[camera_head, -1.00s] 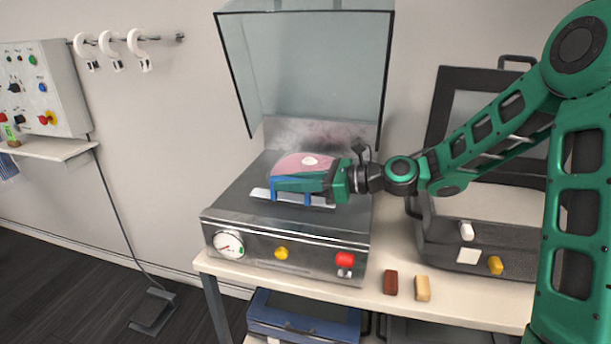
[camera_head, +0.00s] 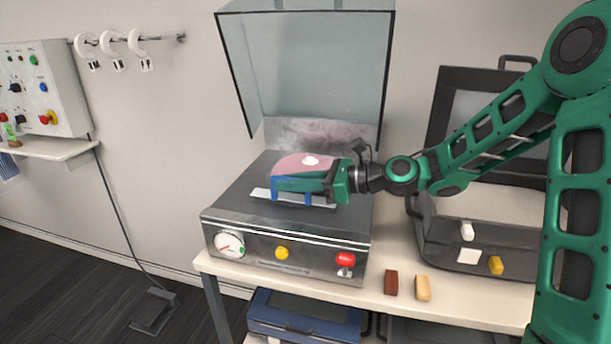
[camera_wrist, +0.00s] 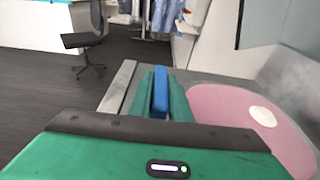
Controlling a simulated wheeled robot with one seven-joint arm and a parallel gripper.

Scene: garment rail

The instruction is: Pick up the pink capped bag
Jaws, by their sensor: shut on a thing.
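The pink capped bag (camera_head: 290,167), a rounded pink pouch with a white cap, is at the top of the steel chamber machine (camera_head: 290,229), under its raised clear lid. My gripper (camera_head: 290,187) reaches in from the right, with its green and blue fingers along the bag's near side. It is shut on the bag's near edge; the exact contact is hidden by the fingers. In the wrist view the bag (camera_wrist: 240,110) extends right of my gripper (camera_wrist: 160,92). I cannot tell whether the bag is clear of the surface.
The raised clear lid (camera_head: 310,70) stands behind the bag. An open dark case machine (camera_head: 450,235) is to the right. A red-brown block (camera_head: 391,283) and a tan block (camera_head: 422,288) lie on the table's front. A control box (camera_head: 40,88) hangs at left.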

